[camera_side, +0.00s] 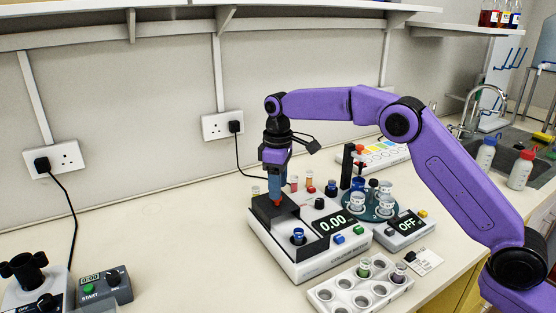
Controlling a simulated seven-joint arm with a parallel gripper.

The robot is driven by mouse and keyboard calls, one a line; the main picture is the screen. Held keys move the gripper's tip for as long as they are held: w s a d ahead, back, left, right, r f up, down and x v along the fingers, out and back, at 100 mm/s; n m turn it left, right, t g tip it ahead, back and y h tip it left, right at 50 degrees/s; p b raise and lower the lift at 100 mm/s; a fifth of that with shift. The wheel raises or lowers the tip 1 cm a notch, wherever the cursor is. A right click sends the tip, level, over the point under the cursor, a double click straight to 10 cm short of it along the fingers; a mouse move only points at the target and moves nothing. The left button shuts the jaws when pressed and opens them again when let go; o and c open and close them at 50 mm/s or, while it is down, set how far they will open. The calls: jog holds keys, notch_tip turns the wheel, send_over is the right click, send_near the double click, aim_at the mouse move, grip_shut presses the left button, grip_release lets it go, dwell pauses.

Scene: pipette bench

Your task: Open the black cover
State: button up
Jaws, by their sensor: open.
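The black cover (263,212) sits on the left rear part of a white instrument (283,263) in the middle of the bench. It looks closed and flat. My gripper (277,200) points straight down at the cover from above, its blue fingers at or just over the cover's top. It is open. A small red spot shows at the fingertips; I cannot tell whether it belongs to the cover or to my gripper. Whether the fingers touch the cover is also unclear.
The instrument has a display (334,221) reading 0.00 and a small blue-topped vessel (298,236). A white rack (360,288) is in front. The bench to the left (170,245) is clear.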

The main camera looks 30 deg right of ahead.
aim_at(278, 208)
notch_tip(278, 208, up, 10)
jog(key=shift+f, duration=0.25)
dwell(0.5)
jog(key=shift+s+a, duration=0.1)
jog(key=s+f+n, duration=0.1)
jog(key=s+n, duration=0.1)
jog(key=s, duration=2)
jog(key=s+d+f, duration=0.3)
jog(key=s+d, duration=0.1)
jog(key=s, duration=0.3)
jog(key=s+d+f+n, duration=0.1)
jog(key=s+d+f, duration=0.1)
jog(key=s+d, duration=0.2)
jog(key=s+d+f, duration=0.3)
jog(key=s+d, duration=0.2)
jog(key=s, duration=0.5)
jog(key=shift+s+f+n, duration=0.3)
jog(key=shift+s, duration=0.05)
